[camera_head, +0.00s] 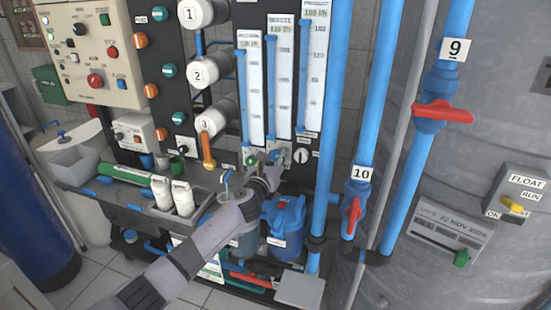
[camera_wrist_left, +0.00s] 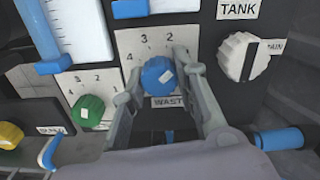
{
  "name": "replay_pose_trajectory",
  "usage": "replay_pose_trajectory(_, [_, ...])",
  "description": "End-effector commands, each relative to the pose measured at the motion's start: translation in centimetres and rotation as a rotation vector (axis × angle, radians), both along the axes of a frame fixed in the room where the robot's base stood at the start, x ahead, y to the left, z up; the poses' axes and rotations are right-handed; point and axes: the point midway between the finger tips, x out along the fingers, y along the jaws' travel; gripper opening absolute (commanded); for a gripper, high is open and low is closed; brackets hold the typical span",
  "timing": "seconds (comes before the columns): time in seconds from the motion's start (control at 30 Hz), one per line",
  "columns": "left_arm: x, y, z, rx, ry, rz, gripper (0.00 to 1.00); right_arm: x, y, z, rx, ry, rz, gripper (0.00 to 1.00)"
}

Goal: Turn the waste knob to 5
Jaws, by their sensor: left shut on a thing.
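The blue waste knob (camera_wrist_left: 158,74) is on a white dial plate (camera_wrist_left: 133,42) in the left wrist view, above a partly covered WASTE label (camera_wrist_left: 170,101). The dial's 4, 3 and 2 show; its other numbers are hidden by the fingers. A pale mark shows on the knob, but I cannot tell its exact setting. My left gripper (camera_wrist_left: 157,78) has one finger on each side of the knob and is shut on it. In the head view my left gripper (camera_head: 272,163) is at the panel's lower part and mostly hides the knob. My right gripper is not in view.
A green knob (camera_wrist_left: 88,111) is at left and a white TANK/DRAIN selector (camera_wrist_left: 243,57) close at right. Flow meter tubes (camera_head: 281,80) rise above. Blue pipes with red-handled valves (camera_head: 442,112) stand at right. A blue-lidded container (camera_head: 283,220) is below.

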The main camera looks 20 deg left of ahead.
Motion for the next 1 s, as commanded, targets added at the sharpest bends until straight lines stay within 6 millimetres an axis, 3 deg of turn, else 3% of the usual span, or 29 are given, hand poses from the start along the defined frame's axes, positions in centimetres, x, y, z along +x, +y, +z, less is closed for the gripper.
replay_pose_trajectory(1.0, [-0.02, -0.25, 0.08, -0.971, 0.035, 0.001, 0.00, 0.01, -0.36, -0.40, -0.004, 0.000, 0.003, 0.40])
